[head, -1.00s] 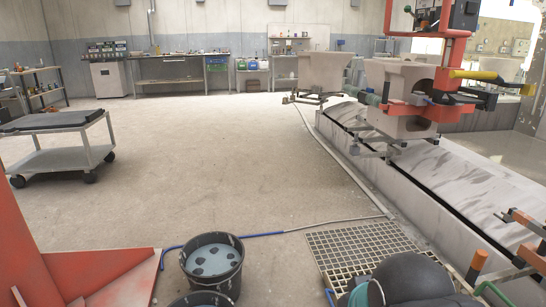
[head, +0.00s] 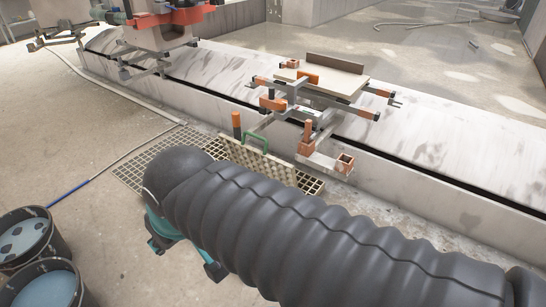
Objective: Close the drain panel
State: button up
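The drain panel (head: 262,163) is a tan grated slab standing tilted up out of the floor grating, with a green handle (head: 256,138) on its upper edge. A dark gridded opening (head: 310,183) shows at its right end. My black-sleeved arm crosses in front and hides the panel's lower side. My gripper (head: 184,256), with teal and black parts, hangs below the arm's left end, to the lower left of the panel and apart from it. The arm covers most of it, so its fingers are not clear.
Flat floor grating (head: 150,163) lies left of the panel. Behind runs a low concrete track wall (head: 400,185), with a carriage (head: 320,82) whose orange-tipped arms overhang near the panel. Two buckets (head: 25,235) (head: 45,285) stand at lower left.

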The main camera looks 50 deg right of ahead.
aim_at(240, 152)
jog(key=k, duration=0.45)
jog(key=u, duration=0.95)
jog(key=i, duration=0.8)
jog(key=z, duration=2.65)
jog(key=i, duration=0.65)
jog(key=z, duration=0.05)
